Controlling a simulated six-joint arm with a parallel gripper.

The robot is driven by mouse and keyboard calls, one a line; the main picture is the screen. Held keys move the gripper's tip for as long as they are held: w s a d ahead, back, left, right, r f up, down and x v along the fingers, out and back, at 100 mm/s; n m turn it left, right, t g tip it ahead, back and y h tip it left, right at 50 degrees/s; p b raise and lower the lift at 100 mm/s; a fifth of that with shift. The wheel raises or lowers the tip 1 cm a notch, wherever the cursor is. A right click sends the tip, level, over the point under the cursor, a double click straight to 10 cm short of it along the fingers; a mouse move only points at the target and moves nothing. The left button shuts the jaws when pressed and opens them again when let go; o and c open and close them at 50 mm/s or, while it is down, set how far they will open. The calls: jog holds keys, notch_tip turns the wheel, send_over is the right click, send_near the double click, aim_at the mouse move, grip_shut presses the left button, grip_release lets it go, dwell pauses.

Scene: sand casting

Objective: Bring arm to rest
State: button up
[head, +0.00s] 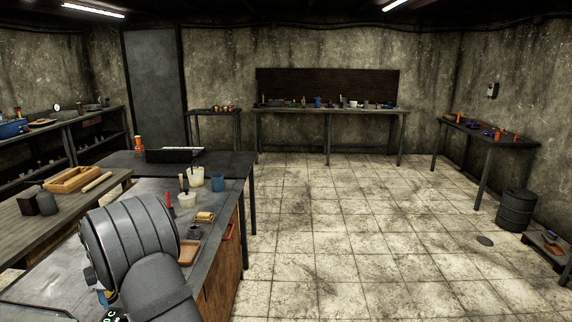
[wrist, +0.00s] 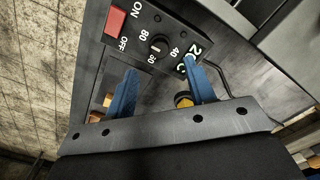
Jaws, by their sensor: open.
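My gripper (wrist: 158,66) shows in the wrist view with its two blue fingers spread apart and nothing between them. It is in front of a dark control panel (wrist: 135,48) with a red ON/OFF switch (wrist: 115,24), a dial (wrist: 158,44) and a lit green readout (wrist: 190,62). The right fingertip overlaps the readout. I cannot tell whether it touches the panel. In the head view my grey arm fills the lower left over the workbench (head: 60,262) and hides most of the gripper and panel.
The bench holds a white cup (head: 196,177), a blue cup (head: 218,183), a white pot (head: 187,200) and a brown tray (head: 188,253) close beside my arm. A wooden frame (head: 74,180) lies on the left table. The tiled floor (head: 340,230) to the right is largely clear.

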notch_tip(320, 180, down, 6)
jog(key=shift+f, duration=0.25)
jog(key=n, duration=0.5)
jog(key=shift+r+n, duration=0.15)
jog(key=shift+n, duration=0.15)
notch_tip(320, 180, up, 13)
jog(key=shift+r+n, duration=0.2)
jog(key=shift+n, duration=0.1)
notch_tip(320, 180, down, 14)
jog(key=shift+r, duration=0.25)
jog(key=shift+m, duration=1.7)
